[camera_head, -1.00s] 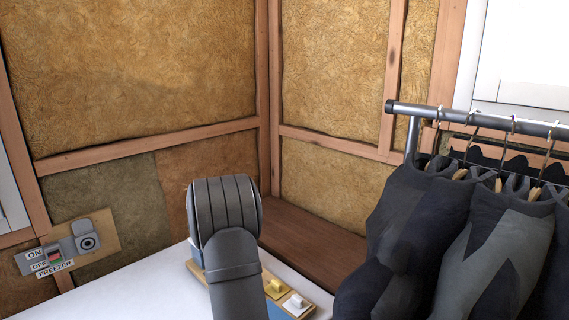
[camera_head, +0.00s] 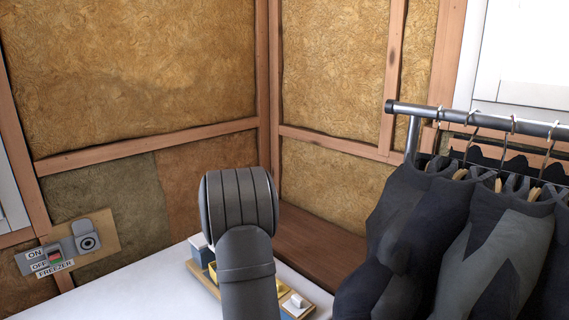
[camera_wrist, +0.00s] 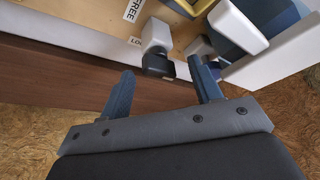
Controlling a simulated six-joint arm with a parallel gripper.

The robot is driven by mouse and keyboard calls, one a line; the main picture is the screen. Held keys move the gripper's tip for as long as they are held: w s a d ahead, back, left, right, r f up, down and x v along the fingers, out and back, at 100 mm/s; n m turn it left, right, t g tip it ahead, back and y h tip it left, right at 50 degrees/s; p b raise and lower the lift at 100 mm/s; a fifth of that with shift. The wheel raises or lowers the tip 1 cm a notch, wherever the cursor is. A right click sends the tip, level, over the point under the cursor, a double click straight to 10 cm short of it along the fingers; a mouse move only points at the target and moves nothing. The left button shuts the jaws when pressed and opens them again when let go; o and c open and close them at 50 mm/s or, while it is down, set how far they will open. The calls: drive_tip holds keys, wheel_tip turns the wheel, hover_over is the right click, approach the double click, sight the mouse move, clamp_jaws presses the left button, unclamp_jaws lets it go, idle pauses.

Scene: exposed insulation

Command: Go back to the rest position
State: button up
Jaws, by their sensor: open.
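My gripper (camera_wrist: 166,78) shows in the wrist view with its two blue-grey fingers spread apart and nothing between them. Just beyond the fingertips is a small white block with a dark part (camera_wrist: 157,50), apart from the left finger. The right fingertip is close to other white and grey parts, and I cannot tell whether it touches them. In the head view my own arm hides the gripper.
A wooden board (camera_head: 208,279) with yellow, white and grey parts lies on the white table (camera_head: 150,285). A freezer switch panel (camera_head: 68,247) is on the left wall. Dark garments (camera_head: 440,240) hang from a rail (camera_head: 470,121) at the right. A brown ledge (camera_head: 318,247) runs behind the table.

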drive_tip(key=shift+d+n+y, duration=0.1)
drive_tip(key=shift+n+y, duration=0.5)
drive_tip(key=shift+n, duration=0.8)
drive_tip(key=shift+s+r, duration=0.25)
drive_tip(key=shift+r, duration=0.3)
